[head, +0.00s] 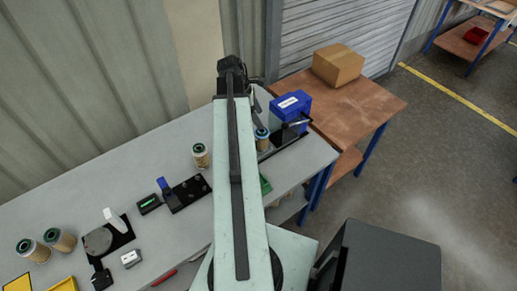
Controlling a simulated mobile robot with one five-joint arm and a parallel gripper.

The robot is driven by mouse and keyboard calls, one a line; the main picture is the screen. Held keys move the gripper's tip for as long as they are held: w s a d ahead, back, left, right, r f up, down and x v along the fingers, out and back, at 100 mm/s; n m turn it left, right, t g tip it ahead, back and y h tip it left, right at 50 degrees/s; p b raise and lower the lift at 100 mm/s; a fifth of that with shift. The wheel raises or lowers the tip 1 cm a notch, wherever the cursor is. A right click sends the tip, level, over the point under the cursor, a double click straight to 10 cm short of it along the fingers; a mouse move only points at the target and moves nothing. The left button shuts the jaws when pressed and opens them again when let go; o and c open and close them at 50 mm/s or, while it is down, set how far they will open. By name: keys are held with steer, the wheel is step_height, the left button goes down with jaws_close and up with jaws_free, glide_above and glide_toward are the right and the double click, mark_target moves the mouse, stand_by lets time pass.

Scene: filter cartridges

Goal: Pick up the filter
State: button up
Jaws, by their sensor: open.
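Filters with tan pleated bodies stand upright on the grey workbench (150,192). One filter with a dark green top (200,155) stands alone left of my arm. One with a blue top (262,139) stands just right of my arm, beside a black fixture, and its left side is close to the arm's edge. Two more filters, (33,250) and (60,240), stand at the far left of the bench. My arm runs up the middle of the view and hides most of my gripper. A narrow grey part (257,108) just above the blue-topped filter appears to belong to the open gripper; contact cannot be seen.
A blue box (290,105) stands by the black fixture (285,138). A black clamp fixture (185,192) and a round-plate fixture (105,238) are on the left. Yellow bins (62,285) sit at lower left. A carton (338,65) is on the wooden table (345,110).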

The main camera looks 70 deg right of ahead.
mark_target(264, 134)
step_height(264, 134, down, 4)
steer(key=shift+w+f+b, duration=0.1)
steer(key=shift+f+b, duration=0.1)
steer(key=shift+b, duration=1.05)
steer(key=b+x, duration=0.7)
steer(key=x, duration=0.1)
steer(key=shift+w, duration=0.1)
steer(key=shift+r, duration=0.15)
steer(key=c, duration=1.2)
step_height(264, 134, up, 10)
steer(key=p, duration=1)
steer(key=shift+r, duration=0.15)
